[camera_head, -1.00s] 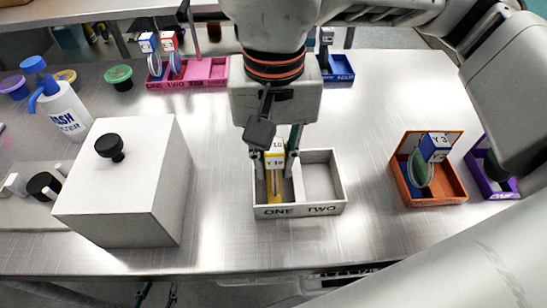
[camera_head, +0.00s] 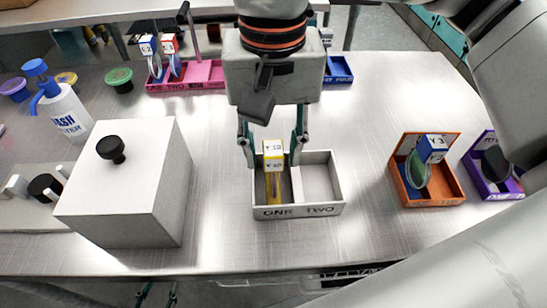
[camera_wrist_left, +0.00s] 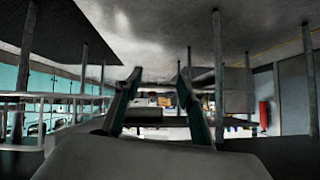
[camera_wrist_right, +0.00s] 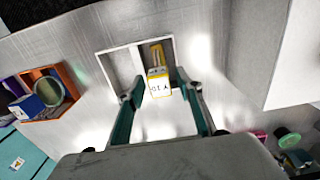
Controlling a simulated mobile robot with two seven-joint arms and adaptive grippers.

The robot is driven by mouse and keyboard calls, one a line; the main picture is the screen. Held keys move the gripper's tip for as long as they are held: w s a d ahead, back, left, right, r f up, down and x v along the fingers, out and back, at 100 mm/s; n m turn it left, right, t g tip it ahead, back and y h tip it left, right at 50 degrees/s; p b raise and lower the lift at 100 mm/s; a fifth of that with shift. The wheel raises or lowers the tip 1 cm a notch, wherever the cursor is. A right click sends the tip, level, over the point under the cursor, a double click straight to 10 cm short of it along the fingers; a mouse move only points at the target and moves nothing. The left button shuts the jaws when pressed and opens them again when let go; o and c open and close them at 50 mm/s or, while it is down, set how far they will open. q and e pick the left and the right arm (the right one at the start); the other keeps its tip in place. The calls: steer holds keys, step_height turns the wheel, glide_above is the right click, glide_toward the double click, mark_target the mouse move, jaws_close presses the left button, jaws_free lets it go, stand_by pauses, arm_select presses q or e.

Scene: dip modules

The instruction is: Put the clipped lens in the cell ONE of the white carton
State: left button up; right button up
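The white carton (camera_head: 325,211) stands on the metal table, with cell ONE on the left and cell TWO on the right. It also shows in the right wrist view (camera_wrist_right: 107,50). A lens with a yellow and white clip (camera_head: 273,156) stands upright in cell ONE; its clip top faces the camera in the right wrist view (camera_wrist_right: 158,82). Cell TWO (camera_head: 318,178) is empty. My right gripper (camera_head: 273,163) is open above the carton, its fingers apart on either side of the clip. My left gripper (camera_wrist_left: 160,80) is open and empty, below the table level.
A white box with a black knob (camera_head: 125,185) stands left of the carton. An orange carton (camera_head: 430,200) with a blue-clipped lens and a purple carton (camera_head: 480,180) stand at right. Pink (camera_head: 205,75) and blue (camera_head: 342,70) cartons stand at the back.

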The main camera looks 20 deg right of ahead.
step_height(320, 180, up, 9)
steer(key=shift+f+p, duration=0.15)
steer(key=shift+p, duration=0.3)
steer(key=shift+s, duration=0.1)
